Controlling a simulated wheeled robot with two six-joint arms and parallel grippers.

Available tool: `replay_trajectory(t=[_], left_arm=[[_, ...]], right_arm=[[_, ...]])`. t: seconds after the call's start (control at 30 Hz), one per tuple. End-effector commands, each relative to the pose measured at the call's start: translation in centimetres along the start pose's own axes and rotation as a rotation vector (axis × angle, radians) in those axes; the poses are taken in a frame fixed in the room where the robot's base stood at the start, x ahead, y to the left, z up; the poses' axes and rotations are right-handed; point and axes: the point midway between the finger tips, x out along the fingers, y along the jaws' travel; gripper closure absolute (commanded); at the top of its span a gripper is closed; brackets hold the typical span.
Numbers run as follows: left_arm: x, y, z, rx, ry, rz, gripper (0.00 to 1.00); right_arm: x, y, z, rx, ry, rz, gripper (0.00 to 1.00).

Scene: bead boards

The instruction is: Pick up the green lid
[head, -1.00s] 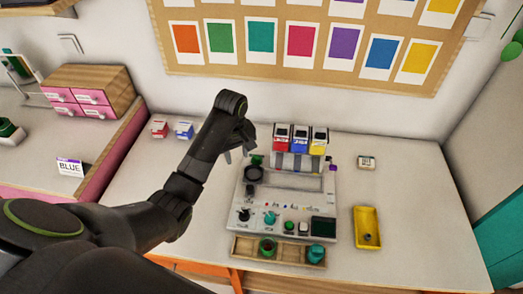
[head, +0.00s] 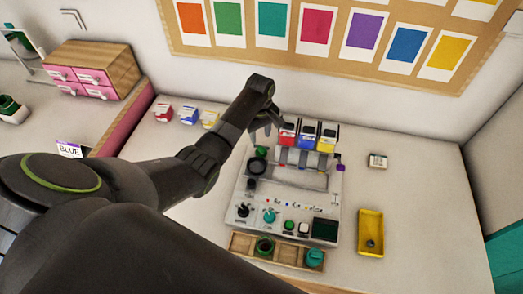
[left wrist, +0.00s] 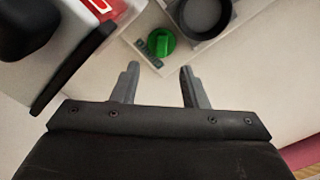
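The green lid (left wrist: 161,42) is a small round green piece with a raised grip, seen in the left wrist view at the edge of the light board. In the head view the green lid (head: 261,152) shows at the board's upper left corner, beside a dark ring. My left gripper (left wrist: 159,68) is open and empty, its two fingers apart, with the lid just beyond the tips and between their lines. In the head view the left gripper (head: 265,130) hangs above the lid, near the red bin. My right gripper is not in view.
A dark round ring (left wrist: 205,14) sits next to the lid. Red, blue and yellow bins (head: 307,135) stand at the board's back. A wooden tray (head: 283,258) with green and teal jars lies in front.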

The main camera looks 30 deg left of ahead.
Motion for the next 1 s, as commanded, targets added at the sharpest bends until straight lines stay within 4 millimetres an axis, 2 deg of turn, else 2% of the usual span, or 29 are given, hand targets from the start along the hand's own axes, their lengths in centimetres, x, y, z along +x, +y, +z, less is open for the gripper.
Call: replay_trajectory(t=[0.07,0.17,0.5,0.6,0.9,1.0], left_arm=[[0.5,0.0,0.0,0.0,-0.001,-0.001,0.6],[0.9,0.0,0.1,0.0,-0.001,-0.001,0.6],[5.3,0.0,0.1,0.001,-0.003,-0.002,0.6],[6.0,0.0,0.1,0.001,-0.001,-0.001,0.6],[6.3,0.0,0.1,0.001,0.0,0.0,0.6],[6.3,0.0,0.1,0.001,0.0,0.0,0.72]], right_arm=[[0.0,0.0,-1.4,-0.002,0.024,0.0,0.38],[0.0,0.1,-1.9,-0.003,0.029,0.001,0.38],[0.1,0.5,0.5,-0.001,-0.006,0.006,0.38],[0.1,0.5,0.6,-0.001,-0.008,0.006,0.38],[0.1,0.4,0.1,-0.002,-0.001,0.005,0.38],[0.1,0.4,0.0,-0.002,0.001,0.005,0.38]])
